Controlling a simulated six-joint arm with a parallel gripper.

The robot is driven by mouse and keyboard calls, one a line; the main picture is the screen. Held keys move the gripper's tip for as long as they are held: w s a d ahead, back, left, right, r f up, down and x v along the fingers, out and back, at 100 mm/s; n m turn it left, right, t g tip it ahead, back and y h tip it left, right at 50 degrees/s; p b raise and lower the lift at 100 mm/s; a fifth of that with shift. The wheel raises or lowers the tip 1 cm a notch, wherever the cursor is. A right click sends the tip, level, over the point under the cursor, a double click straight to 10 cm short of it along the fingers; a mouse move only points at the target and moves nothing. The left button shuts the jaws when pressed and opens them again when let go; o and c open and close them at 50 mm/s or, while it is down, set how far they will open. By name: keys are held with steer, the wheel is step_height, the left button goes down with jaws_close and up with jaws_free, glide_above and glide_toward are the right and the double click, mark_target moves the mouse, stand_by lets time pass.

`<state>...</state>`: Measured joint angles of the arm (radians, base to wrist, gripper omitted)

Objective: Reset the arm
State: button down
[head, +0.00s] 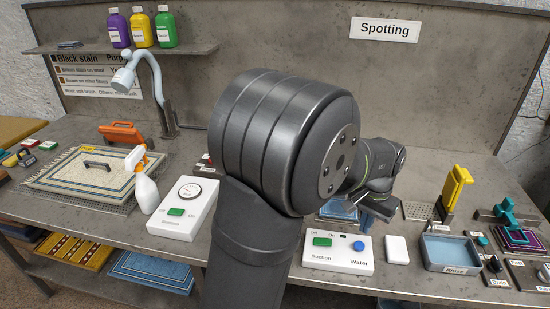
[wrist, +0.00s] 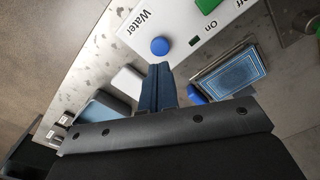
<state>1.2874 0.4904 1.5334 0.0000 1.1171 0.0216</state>
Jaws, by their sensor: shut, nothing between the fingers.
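My gripper (wrist: 157,88) is shut and empty in the wrist view, its fingers together beside the blue button of a white control box (wrist: 175,22). In the head view my arm's large dark joint covers the middle of the bench, and the gripper's fingertips are hidden or hard to make out there. The control box (head: 338,256), marked Suction and Water, sits at the front of the bench in the head view, with a green switch and a blue button.
A white box with a dial (head: 183,208) stands left. A spray bottle (head: 143,184) stands by a patterned rug (head: 65,176). Right are a Rinse basin (head: 449,266), a yellow tool (head: 456,188) and a teal tool (head: 508,214). A shelf (head: 180,49) holds several bottles.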

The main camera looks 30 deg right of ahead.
mark_target(360, 245)
steer(key=shift+f, duration=2.7)
steer(key=w+a+r+n+t+h, duration=0.15)
steer(key=w+a+r, duration=0.3)
steer(key=a, duration=0.65)
steer(key=w+a+r+n, duration=0.35)
steer(key=a+r, duration=0.25)
steer(key=a, duration=0.4)
steer(key=s+a+f+n+t, duration=0.1)
steer(key=s+a+n, duration=0.1)
steer(key=a, duration=0.8)
steer(key=s+a+f+n+t, duration=0.1)
steer(key=s+a+n+t, duration=0.1)
steer(key=a, duration=0.9)
steer(key=shift+s+a+f+n+h, duration=0.15)
steer(key=shift+s+f+n+h, duration=0.2)
steer(key=shift+s+n, duration=0.45)
steer(key=shift+s+t, duration=0.2)
steer(key=shift+t, duration=0.05)
